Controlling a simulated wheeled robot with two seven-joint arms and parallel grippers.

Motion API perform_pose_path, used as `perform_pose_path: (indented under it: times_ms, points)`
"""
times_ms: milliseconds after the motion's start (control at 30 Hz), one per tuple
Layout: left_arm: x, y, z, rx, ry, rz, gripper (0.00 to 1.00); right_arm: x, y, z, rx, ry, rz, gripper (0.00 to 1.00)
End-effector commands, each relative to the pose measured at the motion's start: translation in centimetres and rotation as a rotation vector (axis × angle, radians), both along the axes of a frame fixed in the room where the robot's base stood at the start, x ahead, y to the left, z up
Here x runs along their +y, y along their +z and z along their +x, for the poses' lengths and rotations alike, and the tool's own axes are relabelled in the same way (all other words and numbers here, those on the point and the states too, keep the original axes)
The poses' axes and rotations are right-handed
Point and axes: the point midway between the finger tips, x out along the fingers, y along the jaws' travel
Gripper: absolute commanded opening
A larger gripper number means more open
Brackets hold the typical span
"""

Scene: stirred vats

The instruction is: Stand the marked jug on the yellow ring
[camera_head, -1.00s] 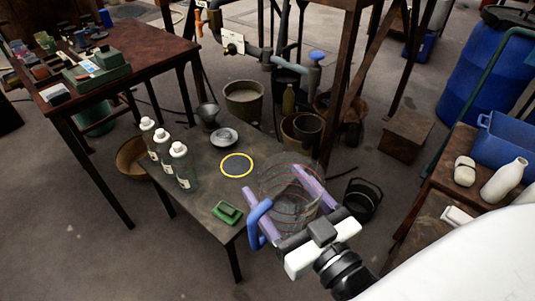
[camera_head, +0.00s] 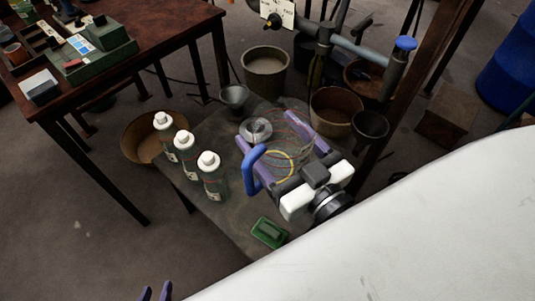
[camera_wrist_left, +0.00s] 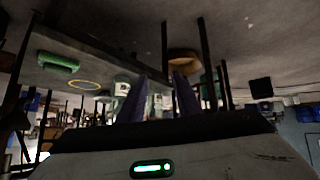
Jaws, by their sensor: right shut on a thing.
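The marked jug (camera_head: 287,130) is clear, with red lines around its body and a blue handle at its left. My right gripper (camera_head: 285,143) is shut on it, with purple fingers along both sides. The jug is over the low dark table. The yellow ring (camera_head: 293,166) shows partly through the jug and between the fingers; I cannot tell whether the jug touches the table. The ring also shows in the left wrist view (camera_wrist_left: 83,85). My left gripper (camera_head: 155,292) is at the bottom left edge, open and empty; its fingers (camera_wrist_left: 158,92) stand apart in the left wrist view.
Several white-capped bottles (camera_head: 187,153) stand on the low table (camera_head: 225,222), left of the jug. A metal dish (camera_head: 256,130) is close behind the jug's left side. Buckets (camera_head: 266,72) and pipes stand behind.

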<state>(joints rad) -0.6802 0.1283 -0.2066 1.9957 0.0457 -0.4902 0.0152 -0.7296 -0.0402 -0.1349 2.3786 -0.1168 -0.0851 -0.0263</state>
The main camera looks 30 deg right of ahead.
Motion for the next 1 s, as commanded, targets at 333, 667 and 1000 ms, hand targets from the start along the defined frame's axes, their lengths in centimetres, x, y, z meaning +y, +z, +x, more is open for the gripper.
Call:
perform_pose_path:
  times_ms: [333,667,1000]
  points:
    - [-0.8,-5.3,-0.6,-0.017,0.006,-0.047,0.31,0.4,-7.9,3.1,0.009,0.021,-0.009,0.49]
    - [-1.1,-7.0,-0.5,-0.032,0.012,-0.073,0.31,-0.9,-13.4,7.7,0.01,0.018,-0.009,0.49]
    - [-1.1,-6.6,-0.3,-0.037,0.012,-0.074,0.31,-2.7,-17.8,13.3,0.004,0.073,-0.002,0.49]
